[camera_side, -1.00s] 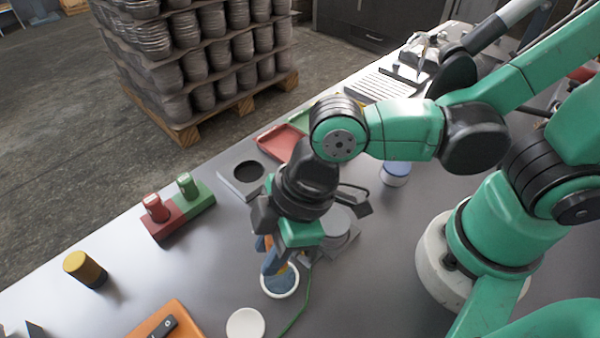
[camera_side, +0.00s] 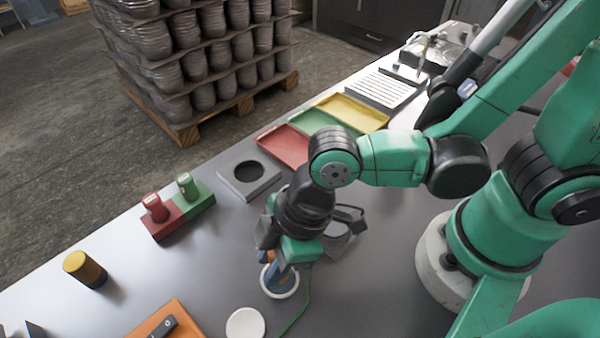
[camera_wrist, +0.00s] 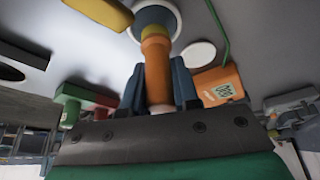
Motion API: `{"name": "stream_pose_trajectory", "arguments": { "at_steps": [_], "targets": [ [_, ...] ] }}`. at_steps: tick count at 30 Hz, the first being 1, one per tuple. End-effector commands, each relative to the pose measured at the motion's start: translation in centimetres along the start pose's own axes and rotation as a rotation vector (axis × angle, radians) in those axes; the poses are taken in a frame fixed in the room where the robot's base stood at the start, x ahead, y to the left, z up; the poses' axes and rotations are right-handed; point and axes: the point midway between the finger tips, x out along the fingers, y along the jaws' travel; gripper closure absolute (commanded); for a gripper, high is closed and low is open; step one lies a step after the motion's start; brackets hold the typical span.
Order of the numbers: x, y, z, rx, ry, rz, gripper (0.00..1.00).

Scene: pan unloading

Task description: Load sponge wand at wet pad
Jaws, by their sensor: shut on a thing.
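The wet pad is a white-rimmed round dish (camera_side: 268,287) with a blue inside, at the lower middle of the side view. It also shows at the top of the wrist view (camera_wrist: 172,20). My gripper (camera_wrist: 158,72) is shut on the orange handle of the sponge wand (camera_wrist: 156,60), which points at the dish. In the side view my gripper (camera_side: 279,262) is directly over the dish, its fingertips low at the rim. The wand's sponge end is hidden, so I cannot tell whether it touches the pad.
A white disc (camera_side: 246,324) and orange device (camera_side: 170,322) lie nearby. A green cable (camera_side: 304,306) runs beside the dish. Red and green stamps (camera_side: 172,212), a grey block with a round hole (camera_side: 249,178), coloured trays (camera_side: 285,145) and a yellow-black cylinder (camera_side: 84,269) stand farther off.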

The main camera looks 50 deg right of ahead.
Motion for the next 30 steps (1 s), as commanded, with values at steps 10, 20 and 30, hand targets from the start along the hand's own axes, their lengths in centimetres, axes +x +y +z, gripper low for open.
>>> {"name": "stream_pose_trajectory", "arguments": {
  "at_steps": [10,20,30],
  "targets": [
    [0.27,0.01,0.07,0.000,0.000,0.000,1.00],
    [0.65,0.02,0.21,0.000,0.000,0.000,1.00],
    [0.93,0.02,0.32,0.000,-0.001,0.000,1.00]
  ]
}}
